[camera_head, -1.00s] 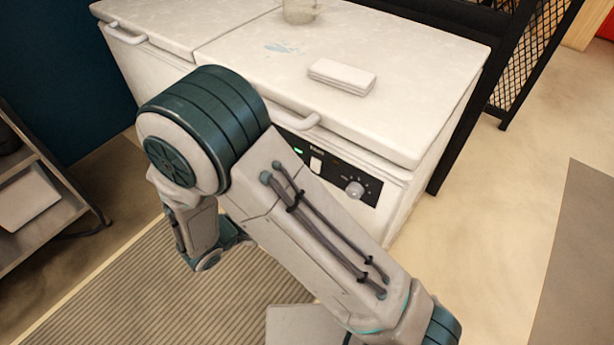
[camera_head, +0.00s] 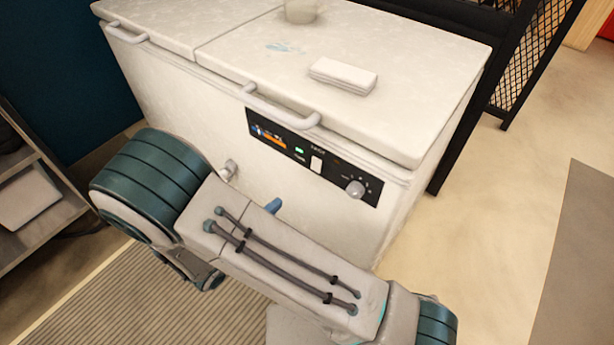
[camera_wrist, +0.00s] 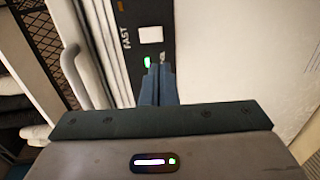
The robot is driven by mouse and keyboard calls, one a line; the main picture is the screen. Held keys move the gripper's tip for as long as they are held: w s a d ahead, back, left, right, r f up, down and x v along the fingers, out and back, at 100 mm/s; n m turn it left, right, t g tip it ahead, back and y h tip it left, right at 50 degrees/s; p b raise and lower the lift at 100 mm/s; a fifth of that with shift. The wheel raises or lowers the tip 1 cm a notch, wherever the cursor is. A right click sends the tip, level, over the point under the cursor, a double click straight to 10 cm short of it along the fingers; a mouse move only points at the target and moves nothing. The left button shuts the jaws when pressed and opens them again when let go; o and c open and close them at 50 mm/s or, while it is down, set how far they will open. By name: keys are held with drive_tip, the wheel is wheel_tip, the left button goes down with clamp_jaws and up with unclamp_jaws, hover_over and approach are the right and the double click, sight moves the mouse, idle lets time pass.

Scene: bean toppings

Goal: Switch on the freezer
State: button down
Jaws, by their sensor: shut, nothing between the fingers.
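The white chest freezer (camera_head: 190,110) has a black control panel (camera_head: 335,172) on its front. The panel carries a white rocker switch (camera_head: 316,164), a lit green light (camera_head: 299,150) and a round knob (camera_head: 356,188). In the wrist view, the switch (camera_wrist: 151,34) lies just beyond my gripper (camera_wrist: 158,66), whose blue fingers are shut and empty. The fingertips overlap the panel beside the green light (camera_wrist: 147,61); I cannot tell whether they touch. In the head view only a blue tip of my gripper (camera_head: 273,206) shows below the panel; my arm hides the rest.
A folded white cloth (camera_head: 343,75) and a clear container (camera_head: 300,10) sit on the freezer lid. Lid handles (camera_head: 280,108) stick out above the panel. A shelf rack (camera_head: 40,190) stands left; a black mesh frame (camera_head: 520,60) stands behind right. Open floor lies right.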

sight(315, 170)
drive_tip(key=x, duration=1.4)
